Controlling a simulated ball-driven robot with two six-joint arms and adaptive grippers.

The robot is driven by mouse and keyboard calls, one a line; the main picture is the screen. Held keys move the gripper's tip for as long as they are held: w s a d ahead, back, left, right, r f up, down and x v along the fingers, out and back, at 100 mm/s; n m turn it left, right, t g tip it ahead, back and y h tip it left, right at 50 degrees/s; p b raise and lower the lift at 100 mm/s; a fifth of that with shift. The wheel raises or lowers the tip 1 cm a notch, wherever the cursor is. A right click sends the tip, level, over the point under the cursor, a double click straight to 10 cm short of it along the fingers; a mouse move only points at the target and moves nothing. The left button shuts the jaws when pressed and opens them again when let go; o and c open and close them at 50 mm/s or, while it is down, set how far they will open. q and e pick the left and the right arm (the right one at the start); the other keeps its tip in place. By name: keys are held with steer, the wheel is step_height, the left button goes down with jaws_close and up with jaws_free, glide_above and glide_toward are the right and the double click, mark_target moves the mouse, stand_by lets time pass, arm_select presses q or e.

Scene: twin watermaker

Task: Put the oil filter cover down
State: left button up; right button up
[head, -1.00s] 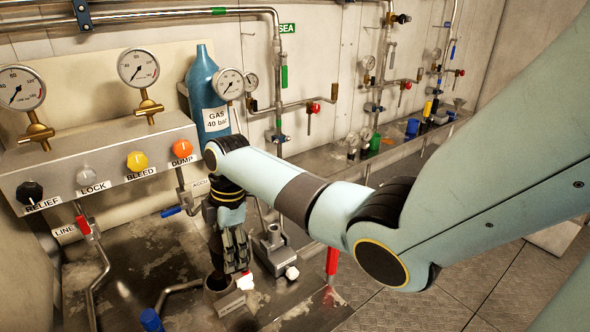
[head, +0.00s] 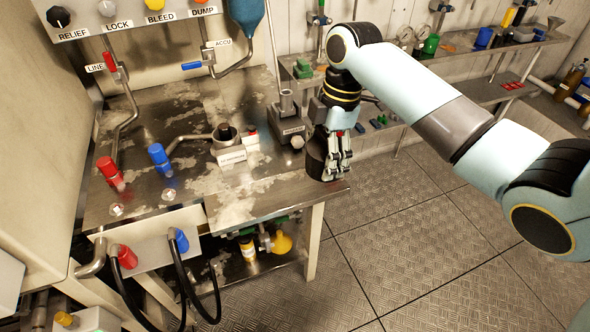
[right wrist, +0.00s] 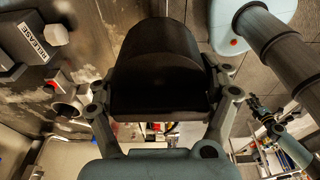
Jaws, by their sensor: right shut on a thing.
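The oil filter cover (head: 316,158) is a dark, round cup-like cap. In the head view it is at the right end of the steel bench (head: 240,203), near the corner. My right gripper (head: 338,168) is shut on it; I cannot tell whether its underside touches the bench. In the right wrist view the cover (right wrist: 158,62) fills the space between the fingers (right wrist: 160,100). An open round housing (head: 226,136) with a dark mouth stands on the bench to the left, apart from the cover.
A dark block with an upright post (head: 288,125) stands just left of my right gripper. Red (head: 108,171) and blue (head: 159,156) fittings stand at the bench's left. The bench's front middle is clear. Floor (head: 400,235) lies beyond its right edge.

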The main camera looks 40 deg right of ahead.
glide_toward(298, 177)
steer(key=shift+s+a+f+b, duration=0.3)
steer(key=shift+s+a+f, duration=0.1)
steer(key=shift+a+f, duration=0.15)
steer(key=shift+w+f, duration=0.3)
steer(key=shift+w, duration=0.1)
step_height(298, 177, down, 3)
steer(key=shift+f, duration=0.45)
arm_select(q)
steer(key=shift+s+d+f, duration=0.4)
steer(key=shift+s+f, duration=0.25)
steer(key=shift+s, duration=0.2)
arm_select(e)
steer(key=shift+f+b, duration=0.2)
steer(key=shift+b, duration=0.1)
steer(key=o, duration=1.4)
arm_select(q)
steer(key=shift+s+a+f, duration=0.1)
steer(key=shift+s, duration=0.05)
arm_select(e)
steer(key=shift+r, duration=0.1)
